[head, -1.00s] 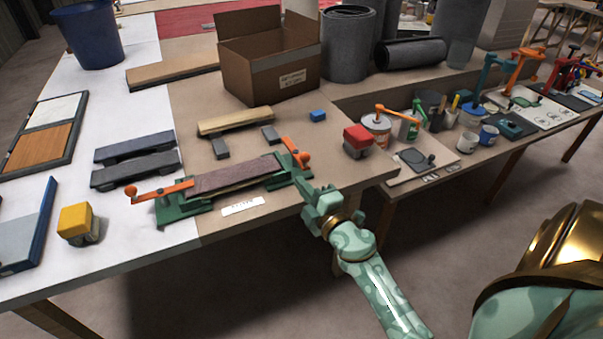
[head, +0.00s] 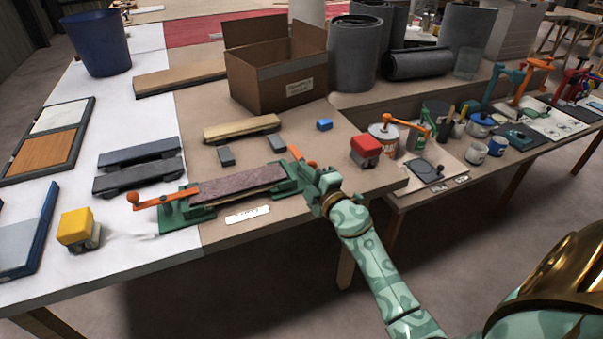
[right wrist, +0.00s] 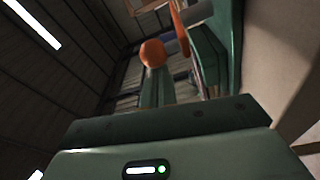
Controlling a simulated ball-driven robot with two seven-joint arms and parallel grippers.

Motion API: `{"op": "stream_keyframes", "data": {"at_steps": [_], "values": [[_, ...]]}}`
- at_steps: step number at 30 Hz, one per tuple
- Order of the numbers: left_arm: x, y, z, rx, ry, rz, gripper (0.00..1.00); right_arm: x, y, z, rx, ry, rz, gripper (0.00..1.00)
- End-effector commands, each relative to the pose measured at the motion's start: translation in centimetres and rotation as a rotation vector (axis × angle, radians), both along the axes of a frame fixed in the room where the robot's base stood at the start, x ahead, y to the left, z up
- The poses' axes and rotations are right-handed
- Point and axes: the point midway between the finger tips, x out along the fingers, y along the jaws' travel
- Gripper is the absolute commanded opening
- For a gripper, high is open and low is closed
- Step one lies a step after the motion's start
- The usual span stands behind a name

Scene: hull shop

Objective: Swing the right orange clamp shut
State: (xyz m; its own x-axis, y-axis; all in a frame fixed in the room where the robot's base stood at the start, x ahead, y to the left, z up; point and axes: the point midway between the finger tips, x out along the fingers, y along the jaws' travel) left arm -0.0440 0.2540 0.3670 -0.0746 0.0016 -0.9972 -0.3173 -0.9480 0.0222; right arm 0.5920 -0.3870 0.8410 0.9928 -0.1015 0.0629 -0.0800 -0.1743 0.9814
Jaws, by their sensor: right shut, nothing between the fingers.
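The green clamping fixture (head: 176,216) lies on the near part of the table and holds a sanding board with a purplish top (head: 238,184). The right orange clamp (head: 296,153) is at the fixture's right end, partly hidden behind my right gripper. In the right wrist view its orange knob (right wrist: 152,52) shows ahead of the gripper, beside the green fixture. My right gripper (head: 304,172) is shut and empty, close to this clamp; I cannot tell whether they touch. The left orange clamp (head: 160,197) points out to the left, with its knob at the end. My left gripper is not in view.
A red-topped block (head: 366,150) stands just right of my gripper, and a small blue block (head: 324,124) lies behind it. A cardboard box (head: 275,80) stands farther back. A yellow block (head: 77,228) is at the left. A label (head: 247,214) lies before the fixture.

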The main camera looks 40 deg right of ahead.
Motion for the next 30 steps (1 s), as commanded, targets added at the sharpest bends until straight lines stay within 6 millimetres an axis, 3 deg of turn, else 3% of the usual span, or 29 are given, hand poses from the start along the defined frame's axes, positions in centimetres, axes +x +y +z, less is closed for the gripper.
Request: {"op": "stream_keyframes", "data": {"at_steps": [30], "values": [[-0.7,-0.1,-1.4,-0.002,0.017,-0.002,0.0,-0.6,-1.3,-0.3,-0.004,0.003,0.158,0.0]]}}
